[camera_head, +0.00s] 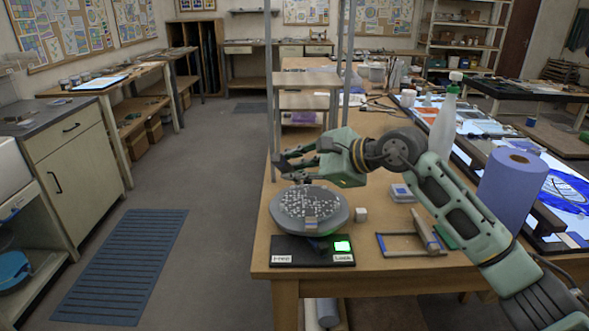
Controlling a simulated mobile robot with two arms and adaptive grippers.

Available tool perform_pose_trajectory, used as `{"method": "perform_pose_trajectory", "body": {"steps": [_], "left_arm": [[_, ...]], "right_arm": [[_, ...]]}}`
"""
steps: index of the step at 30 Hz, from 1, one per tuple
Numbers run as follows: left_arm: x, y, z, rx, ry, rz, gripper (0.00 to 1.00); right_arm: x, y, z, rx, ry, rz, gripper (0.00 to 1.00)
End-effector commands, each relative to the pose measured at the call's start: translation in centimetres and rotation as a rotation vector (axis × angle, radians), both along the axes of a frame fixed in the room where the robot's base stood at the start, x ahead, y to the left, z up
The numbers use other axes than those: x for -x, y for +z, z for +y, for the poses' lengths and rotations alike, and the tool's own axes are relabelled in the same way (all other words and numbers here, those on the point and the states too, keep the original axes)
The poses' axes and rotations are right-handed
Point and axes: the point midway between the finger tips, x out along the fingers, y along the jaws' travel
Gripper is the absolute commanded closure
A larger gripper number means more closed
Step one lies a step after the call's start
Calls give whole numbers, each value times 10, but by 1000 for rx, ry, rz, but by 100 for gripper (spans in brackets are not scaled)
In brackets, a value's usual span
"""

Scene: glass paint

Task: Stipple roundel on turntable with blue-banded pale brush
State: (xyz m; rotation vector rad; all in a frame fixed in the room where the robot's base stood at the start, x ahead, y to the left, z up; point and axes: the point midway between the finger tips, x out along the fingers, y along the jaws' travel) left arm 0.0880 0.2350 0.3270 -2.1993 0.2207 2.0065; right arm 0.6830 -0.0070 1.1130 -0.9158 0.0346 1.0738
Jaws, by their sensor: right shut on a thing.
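The roundel (303,204), a grey disc with pale speckles, lies on the turntable (337,222) near the front left corner of the wooden table. A small tan and blue-grey banded piece (311,223) shows at its front edge; I cannot tell what it is. The turntable's dark base plate (290,246) has a "Free" label, a "Lock" label and a lit green patch by "Lock". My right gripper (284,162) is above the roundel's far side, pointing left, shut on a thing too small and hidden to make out. I cannot pick out the blue-banded pale brush. My left gripper is out of view.
A small white cube (361,214) stands right of the turntable. Metal uprights (271,90) rise behind.

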Motion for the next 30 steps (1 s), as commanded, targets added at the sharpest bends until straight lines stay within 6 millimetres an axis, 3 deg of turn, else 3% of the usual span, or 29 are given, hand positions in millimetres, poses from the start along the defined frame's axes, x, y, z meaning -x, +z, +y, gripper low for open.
{"method": "perform_pose_trajectory", "body": {"steps": [5,21,30], "left_arm": [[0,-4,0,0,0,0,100],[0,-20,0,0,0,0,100],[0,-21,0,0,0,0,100]], "right_arm": [[0,-1,-8,-2,-2,-1,100],[0,0,-62,-2,-3,-3,100],[1,1,-71,-2,0,-2,100]]}}
